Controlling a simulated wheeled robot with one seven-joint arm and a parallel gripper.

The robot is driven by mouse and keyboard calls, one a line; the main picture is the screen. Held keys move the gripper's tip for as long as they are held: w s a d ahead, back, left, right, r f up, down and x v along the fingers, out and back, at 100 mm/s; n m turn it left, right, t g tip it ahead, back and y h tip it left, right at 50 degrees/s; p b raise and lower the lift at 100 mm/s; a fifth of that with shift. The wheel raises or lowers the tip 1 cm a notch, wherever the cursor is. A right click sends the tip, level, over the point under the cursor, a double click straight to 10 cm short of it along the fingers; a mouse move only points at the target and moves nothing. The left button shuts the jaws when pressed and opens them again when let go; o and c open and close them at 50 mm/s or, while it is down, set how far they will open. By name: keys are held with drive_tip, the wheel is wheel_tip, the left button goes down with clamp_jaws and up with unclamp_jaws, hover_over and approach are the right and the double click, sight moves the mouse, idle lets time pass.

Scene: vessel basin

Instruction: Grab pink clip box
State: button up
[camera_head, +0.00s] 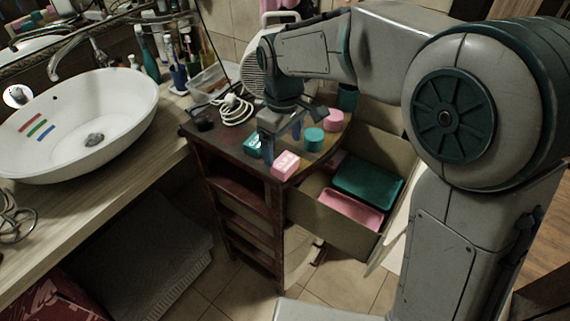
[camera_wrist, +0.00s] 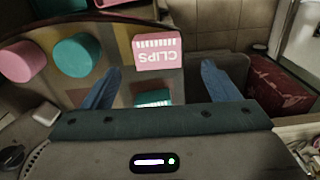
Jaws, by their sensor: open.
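The pink clip box (camera_head: 286,165), with white lettering, sits at the near corner of the dark wooden cabinet top (camera_head: 225,142). In the wrist view the box (camera_wrist: 157,52) shows the upside-down word CLIPS and lies ahead, between the lines of the two blue fingers. My gripper (camera_head: 282,138) is open and empty above the cabinet top, close to the box; it also shows in the wrist view (camera_wrist: 160,75). Whether a finger touches the box I cannot tell. A teal box (camera_head: 253,146) is beside it, partly hidden by my gripper in the wrist view (camera_wrist: 153,98).
A teal cylinder (camera_head: 314,139) and a pink cylinder (camera_head: 333,119) stand on the cabinet top. The open drawer (camera_head: 318,220) holds a teal tray (camera_head: 367,187) and a pink tray (camera_head: 350,210). A coiled white cable (camera_head: 236,110) and the basin (camera_head: 85,120) are to the left.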

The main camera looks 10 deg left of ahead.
sight(285, 161)
drive_tip(key=shift+d+f+p, duration=0.2)
drive_tip(key=shift+f+p, duration=0.2)
drive_tip(key=shift+f, duration=2.75)
drive_tip(key=c, duration=1.1)
